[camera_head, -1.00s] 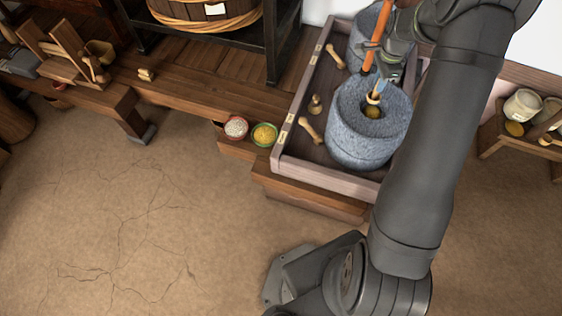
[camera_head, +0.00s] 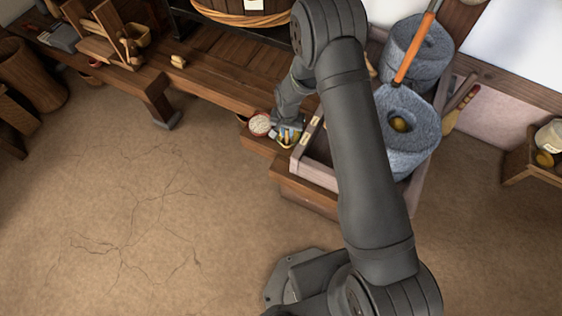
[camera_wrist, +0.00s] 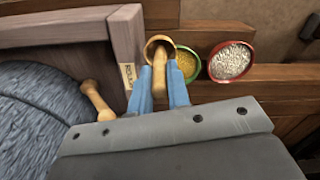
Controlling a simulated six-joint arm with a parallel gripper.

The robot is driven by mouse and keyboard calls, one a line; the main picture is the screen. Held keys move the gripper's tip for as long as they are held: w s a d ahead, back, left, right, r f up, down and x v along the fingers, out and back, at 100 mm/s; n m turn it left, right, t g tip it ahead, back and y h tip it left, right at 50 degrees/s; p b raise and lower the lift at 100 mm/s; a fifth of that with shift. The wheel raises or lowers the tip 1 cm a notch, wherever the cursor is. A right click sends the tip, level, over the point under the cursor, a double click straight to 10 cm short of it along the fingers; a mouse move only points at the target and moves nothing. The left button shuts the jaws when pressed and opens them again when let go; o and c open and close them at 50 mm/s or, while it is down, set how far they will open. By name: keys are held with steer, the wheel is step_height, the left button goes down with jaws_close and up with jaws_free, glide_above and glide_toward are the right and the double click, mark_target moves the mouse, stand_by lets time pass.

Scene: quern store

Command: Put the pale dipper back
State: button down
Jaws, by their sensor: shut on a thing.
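In the wrist view my gripper (camera_wrist: 166,75) has its blue fingers closed on the handle of the pale wooden dipper (camera_wrist: 159,66). The dipper's round cup is beyond the fingertips, and it overlaps the edge of a green bowl of yellow grain (camera_wrist: 187,66). I cannot tell whether they touch. In the head view my gripper (camera_head: 289,136) is over the small bowls, just left of the tray, and the dipper is hard to make out there.
A red bowl of white grain (camera_wrist: 232,62) stands right of the yellow grain. The wooden tray (camera_head: 309,133) holds two stone querns (camera_head: 424,150), one with an orange handle (camera_head: 412,52). A pale wooden piece (camera_wrist: 97,101) lies in the tray. A low bench (camera_head: 225,75) extends left.

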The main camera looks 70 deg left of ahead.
steer(key=shift+s+d+f+n, duration=0.3)
steer(key=shift+s+f+n, duration=0.2)
steer(key=shift+f, duration=1.7)
steer(key=shift+s+d+f+n, duration=0.25)
steer(key=shift+s+f+n, duration=0.2)
steer(key=shift+f, duration=1.7)
steer(key=shift+s+d+f+n, duration=0.3)
steer(key=shift+s+f+n, duration=0.2)
steer(key=shift+f, duration=1.7)
steer(key=shift+f, duration=0.15)
steer(key=c, duration=1.4)
jaws_free()
steer(key=shift+o, duration=0.2)
step_height(320, 180, up, 12)
steer(key=shift+r, duration=0.2)
